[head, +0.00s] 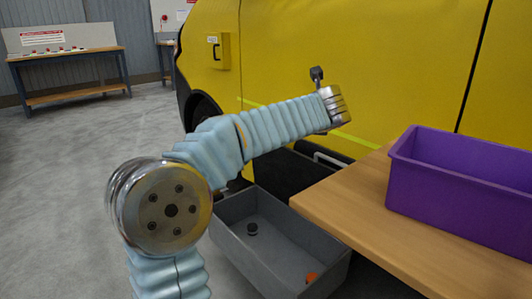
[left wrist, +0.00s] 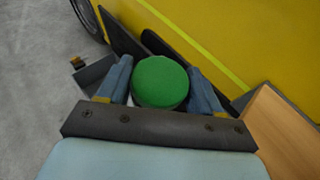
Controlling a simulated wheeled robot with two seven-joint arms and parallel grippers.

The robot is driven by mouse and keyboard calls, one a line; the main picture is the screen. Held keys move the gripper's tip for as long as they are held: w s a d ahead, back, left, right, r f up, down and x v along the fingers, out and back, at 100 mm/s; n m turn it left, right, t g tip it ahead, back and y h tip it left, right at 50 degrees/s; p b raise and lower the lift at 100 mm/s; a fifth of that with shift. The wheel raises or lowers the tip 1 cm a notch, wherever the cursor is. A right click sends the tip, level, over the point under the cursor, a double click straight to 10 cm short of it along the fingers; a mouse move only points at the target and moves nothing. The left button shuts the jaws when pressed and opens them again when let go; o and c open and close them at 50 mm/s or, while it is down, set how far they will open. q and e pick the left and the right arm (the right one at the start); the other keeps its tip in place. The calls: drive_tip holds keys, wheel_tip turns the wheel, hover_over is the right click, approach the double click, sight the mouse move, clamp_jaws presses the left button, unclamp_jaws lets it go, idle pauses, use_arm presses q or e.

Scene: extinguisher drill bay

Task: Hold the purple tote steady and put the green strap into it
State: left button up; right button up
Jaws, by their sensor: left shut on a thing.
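The purple tote (head: 450,205) stands upright on the wooden table at the right of the head view, cut off by the picture's edge. Its inner floor is hidden. The green strap (left wrist: 160,82) shows in the left wrist view as a round green bundle. My left gripper (left wrist: 159,66) is shut on it, one finger on each side. In the head view my left arm reaches right, its wrist up and to the left of the tote, apart from it; the fingers and strap are hidden there. My right gripper is in neither view.
The wooden table (head: 345,205) has bare top left of the tote. A grey bin (head: 235,245) below its left edge holds a black round piece (head: 252,229) and an orange piece (head: 311,277). A yellow vehicle (head: 400,60) stands close behind. A workbench (head: 70,54) is far left.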

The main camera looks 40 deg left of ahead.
use_arm(q)
drive_tip(key=w+d+r+m+t+h, duration=0.1)
drive_tip(key=d+r, duration=0.5)
drive_tip(key=d, duration=0.6)
drive_tip(key=w+d+r+m+t+h, duration=0.1)
drive_tip(key=d+r+m+h, duration=0.3)
drive_tip(key=d, duration=0.9)
wheel_tip(320, 180, up, 2)
drive_tip(key=shift+r+m+t+h, duration=0.1)
drive_tip(key=shift+m+t+h, duration=0.2)
drive_tip(key=shift+t+h, duration=0.15)
drive_tip(key=s+d+r+m+h, duration=0.1)
drive_tip(key=d, duration=0.2)
drive_tip(key=s+d+r+m+h, duration=0.1)
drive_tip(key=s+d, duration=0.1)
drive_tip(key=d, duration=0.2)
drive_tip(key=s+d+r+m+h, duration=0.1)
drive_tip(key=s+d+h, duration=0.1)
drive_tip(key=d, duration=0.1)
drive_tip(key=shift+s+d+r+m, duration=0.2)
drive_tip(key=shift+m, duration=0.1)
drive_tip(key=shift+s+d+r+h, duration=0.15)
drive_tip(key=shift+s+d+h, duration=0.05)
drive_tip(key=shift+d+h, duration=0.1)
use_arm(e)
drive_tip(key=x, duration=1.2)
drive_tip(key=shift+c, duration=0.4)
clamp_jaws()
